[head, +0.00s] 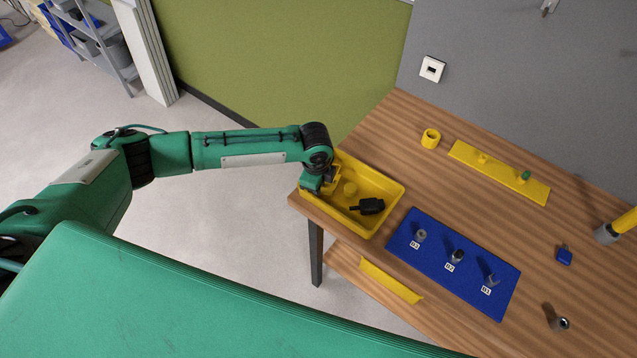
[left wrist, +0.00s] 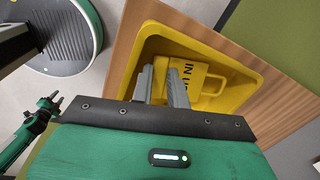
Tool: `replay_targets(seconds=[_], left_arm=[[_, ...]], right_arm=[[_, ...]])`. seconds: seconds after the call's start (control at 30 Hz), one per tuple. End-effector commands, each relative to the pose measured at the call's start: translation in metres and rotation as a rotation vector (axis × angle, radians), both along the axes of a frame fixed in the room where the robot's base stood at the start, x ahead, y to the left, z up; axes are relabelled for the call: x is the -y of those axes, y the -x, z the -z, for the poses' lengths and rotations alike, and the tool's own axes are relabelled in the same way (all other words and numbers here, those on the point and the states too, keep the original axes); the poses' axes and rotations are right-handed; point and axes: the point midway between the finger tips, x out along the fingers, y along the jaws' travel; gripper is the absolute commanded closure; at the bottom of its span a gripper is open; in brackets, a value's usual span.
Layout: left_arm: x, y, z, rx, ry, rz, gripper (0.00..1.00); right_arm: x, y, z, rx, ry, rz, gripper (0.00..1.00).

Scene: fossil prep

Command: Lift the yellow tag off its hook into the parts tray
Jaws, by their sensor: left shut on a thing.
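The yellow tag (left wrist: 188,72), with dark lettering partly visible, is between the fingers of my left gripper (left wrist: 163,88) in the left wrist view. The gripper is shut on it, over the inside of the yellow parts tray (left wrist: 150,50). In the head view my left gripper (head: 326,186) hangs at the left end of the tray (head: 392,208); the tag cannot be made out clearly there. Whether the tag touches the tray floor I cannot tell. A metal hook (head: 549,6) shows on the grey wall at the top right.
A black part (head: 368,206) and a yellow cylinder (head: 350,189) are in the tray. Beside it lies a blue board (head: 440,262) with labelled posts. A yellow ring (head: 431,138), a yellow strip (head: 470,155) and a blue block (head: 564,256) are on the wooden table (head: 395,120).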

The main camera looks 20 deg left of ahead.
Motion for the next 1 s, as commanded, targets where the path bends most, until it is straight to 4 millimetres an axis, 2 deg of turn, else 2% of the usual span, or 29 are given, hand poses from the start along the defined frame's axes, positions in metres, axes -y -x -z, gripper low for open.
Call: replay_targets(seconds=[0.07,0.1,0.2,0.47,0.57,0.67,1.0], left_arm=[[0.000,0.000,-0.001,0.000,0.000,0.000,1.00],[0.000,0.000,-0.001,0.000,0.000,0.000,0.76],[0.000,0.000,-0.001,0.000,0.000,0.000,0.58],[0.000,0.000,-0.001,0.000,0.000,0.000,0.58],[0.000,0.000,-0.008,0.001,0.001,0.000,0.58],[-0.001,0.002,-0.021,0.003,0.000,0.002,0.58],[-0.001,0.011,-0.097,0.004,0.001,0.001,0.58]], right_arm=[[0.000,0.000,0.000,0.000,0.000,0.000,0.64],[0.000,0.000,0.000,0.000,0.000,0.000,0.64],[0.002,0.000,0.000,-0.001,0.001,-0.001,0.64],[0.006,0.000,0.000,-0.001,0.007,-0.002,0.64],[0.007,0.000,0.003,0.000,0.008,-0.003,0.64],[0.008,0.001,0.009,-0.001,0.009,-0.003,0.64],[0.007,0.001,0.032,-0.001,0.008,-0.003,0.64]])
